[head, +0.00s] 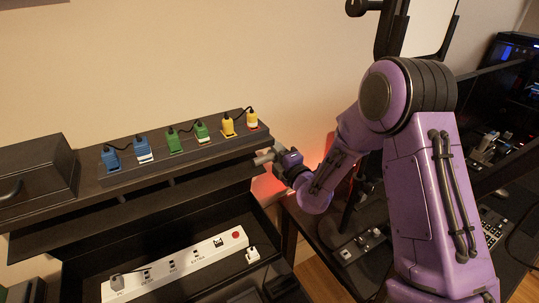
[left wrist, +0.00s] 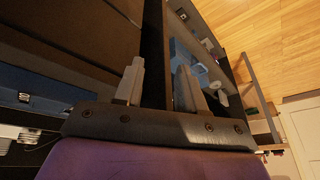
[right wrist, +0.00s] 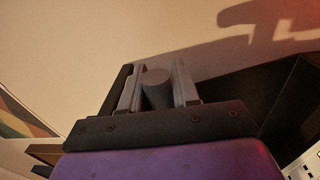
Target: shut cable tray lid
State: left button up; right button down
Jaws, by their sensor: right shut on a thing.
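The dark cable tray (head: 275,246) holds a white power strip (head: 180,265). Its lid looks like the long dark panel (head: 130,217) above the tray, standing open, with the tray's inside exposed below it. My right gripper (head: 268,157) is at the lid's right end, shut on a grey round handle. In the right wrist view this handle (right wrist: 157,88) sits between the two fingers (right wrist: 156,80). My left gripper (left wrist: 160,72) is outside the head view; its fingers stand apart with nothing visible held between them.
A shelf strip with blue, green and yellow plugs (head: 200,132) runs above the lid. A black box (head: 38,180) stands at its left end. A dark desk with control panels (head: 358,246) is at the right, near my right arm.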

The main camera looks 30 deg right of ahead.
pick_arm(q)
notch_tip(320, 180, down, 12)
jog(key=b, duration=1)
jog(key=shift+r, duration=0.25)
pick_arm(e)
jog(key=s+f, duration=0.7)
jog(key=s, duration=0.1)
jog(key=shift+s+a, duration=0.2)
jog(key=shift+s, duration=0.15)
pick_arm(q)
jog(key=shift+w, duration=0.1)
grip_shut()
pick_arm(e)
jog(key=shift+r, duration=0.1)
